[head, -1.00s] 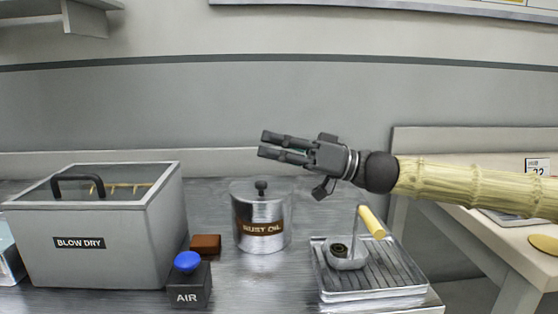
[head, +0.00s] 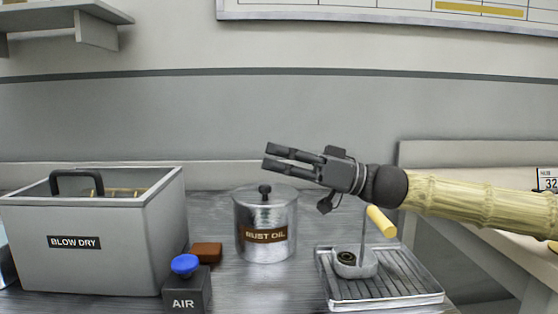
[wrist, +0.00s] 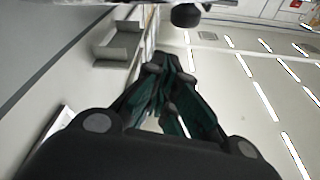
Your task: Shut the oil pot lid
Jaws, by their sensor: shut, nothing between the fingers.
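The oil pot (head: 266,222) is a shiny metal cylinder with a brown "RUST OIL" label, standing upright on the bench in the head view. Its lid (head: 247,193) with a black knob is at the pot's top; I cannot tell whether it is fully seated. My gripper (head: 267,157) is above the pot, pointing left, apart from the knob. Its fingers are shut and empty. The wrist view also shows the fingers (wrist: 170,85), but not the pot.
A grey "BLOW DRY" box (head: 95,240) stands at left. A brown block (head: 207,252) and an "AIR" button box (head: 186,290) with a blue top lie between it and the pot. A ribbed metal tray (head: 385,285) holds a ladle-like tool with a yellow handle (head: 381,221) at right.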

